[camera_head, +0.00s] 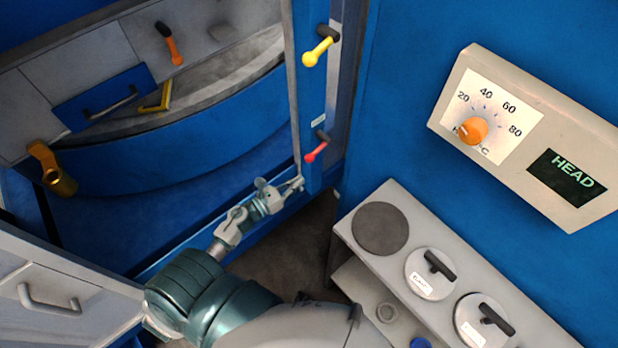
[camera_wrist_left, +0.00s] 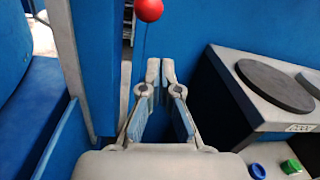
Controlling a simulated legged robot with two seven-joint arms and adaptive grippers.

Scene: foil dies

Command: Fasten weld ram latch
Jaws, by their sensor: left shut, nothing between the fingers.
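A red-knobbed lever (camera_head: 316,152) sits low on the blue post, with a small white label above it. Its red ball (camera_wrist_left: 148,9) also shows at the top of the left wrist view, on a thin rod. A yellow-knobbed lever (camera_head: 318,50) sits higher on the same post. I cannot tell which lever is the weld ram latch. My left gripper (camera_head: 296,185) is by the foot of the post, a little below and left of the red knob. In the left wrist view its fingers (camera_wrist_left: 161,68) are together and empty, below the red ball. My right gripper is not in view.
An orange-handled lever (camera_head: 170,44) and a brass fitting (camera_head: 54,170) are at the left. A panel with an orange dial (camera_head: 473,131) is at the right. Below it, a grey bench (camera_head: 395,262) with round lids stands close to the right of my left arm.

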